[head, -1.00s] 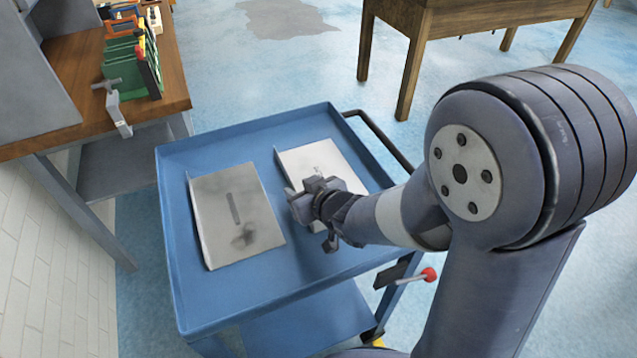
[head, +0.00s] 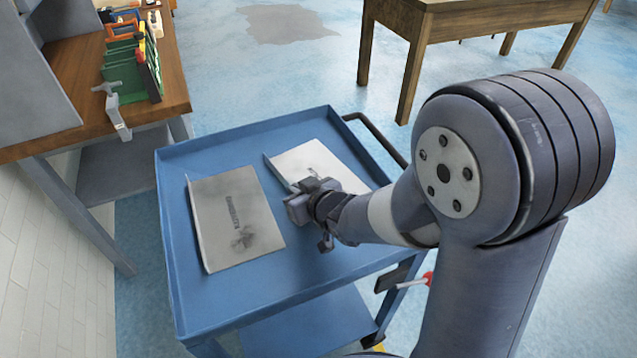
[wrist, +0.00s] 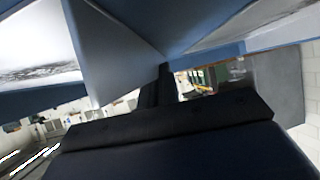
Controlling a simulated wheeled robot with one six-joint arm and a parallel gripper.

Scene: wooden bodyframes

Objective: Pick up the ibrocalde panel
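Two pale grey sheet panels lie in a blue cart tray, a left panel (head: 215,215) and a right panel (head: 311,158). Each has dark marks on its face, too blurred to read, so I cannot tell by name which is the ibrocalde panel. My gripper (head: 292,203) is at the left edge of the right panel, and its fingers look closed on that edge. My gripper and forearm hide the panel's near part. In the wrist view the grey edge flange (wrist: 112,52) of this panel runs to the dark fingers (wrist: 158,82).
The blue cart tray (head: 180,285) has a raised rim and a dark handle (head: 375,135) at right. A wooden bench (head: 60,135) with tools and a clamp stands at left. A wooden table (head: 470,20) stands behind. Bare tray lies between the panels.

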